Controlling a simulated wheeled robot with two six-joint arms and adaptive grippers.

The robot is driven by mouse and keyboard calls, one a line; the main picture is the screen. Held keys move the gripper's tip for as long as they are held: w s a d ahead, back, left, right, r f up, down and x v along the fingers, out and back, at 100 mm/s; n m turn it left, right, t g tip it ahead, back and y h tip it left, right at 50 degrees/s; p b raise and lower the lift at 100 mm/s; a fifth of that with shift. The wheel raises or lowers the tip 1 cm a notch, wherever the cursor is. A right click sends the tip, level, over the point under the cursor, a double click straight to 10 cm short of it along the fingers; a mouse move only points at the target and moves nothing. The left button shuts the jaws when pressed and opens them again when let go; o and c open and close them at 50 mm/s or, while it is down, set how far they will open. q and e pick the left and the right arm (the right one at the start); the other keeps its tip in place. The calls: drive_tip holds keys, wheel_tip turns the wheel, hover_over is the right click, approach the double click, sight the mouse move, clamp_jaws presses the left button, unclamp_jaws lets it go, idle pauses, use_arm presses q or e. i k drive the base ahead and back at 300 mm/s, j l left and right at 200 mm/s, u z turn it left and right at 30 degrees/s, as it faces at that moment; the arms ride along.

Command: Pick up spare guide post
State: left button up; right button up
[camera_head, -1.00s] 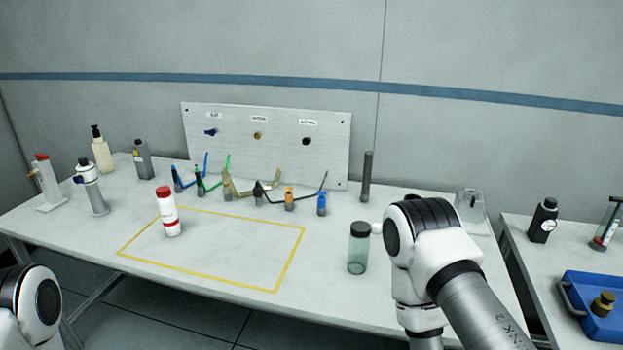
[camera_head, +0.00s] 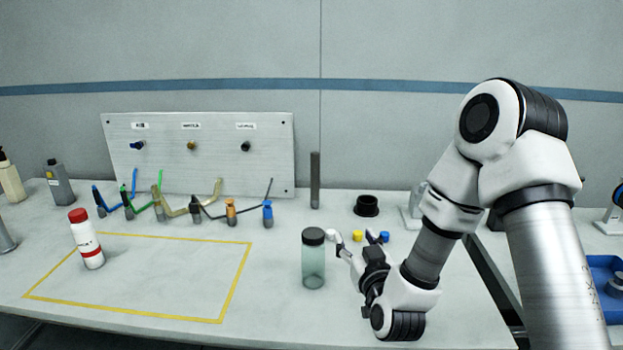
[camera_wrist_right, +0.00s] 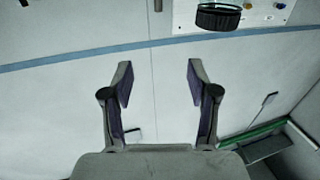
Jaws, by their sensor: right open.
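A dark grey upright post (camera_head: 315,180), which looks like the spare guide post, stands on the table near the wall, right of the metal panel. My right gripper (camera_head: 354,238) is open and empty over the right part of the table. It is in front of the post and to its right, beside the jar. In the right wrist view its two fingers (camera_wrist_right: 160,85) are spread with nothing between them. I cannot identify the post for certain in that view. My left gripper is not in view.
A greenish jar with a black lid (camera_head: 313,262) stands close left of my right gripper; its lid also shows in the wrist view (camera_wrist_right: 218,17). A black ring (camera_head: 367,206) lies behind. Coloured bent pieces (camera_head: 205,197) line the panel (camera_head: 220,165). A red-capped bottle (camera_head: 87,240) stands left.

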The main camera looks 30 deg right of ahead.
sight(314, 154)
drive_tip(key=i+l, duration=0.15)
drive_tip(key=i, duration=0.25)
drive_tip(key=i+l, duration=0.2)
drive_tip(key=i, duration=0.2)
drive_tip(key=i+l, duration=0.15)
drive_tip(key=i, duration=0.2)
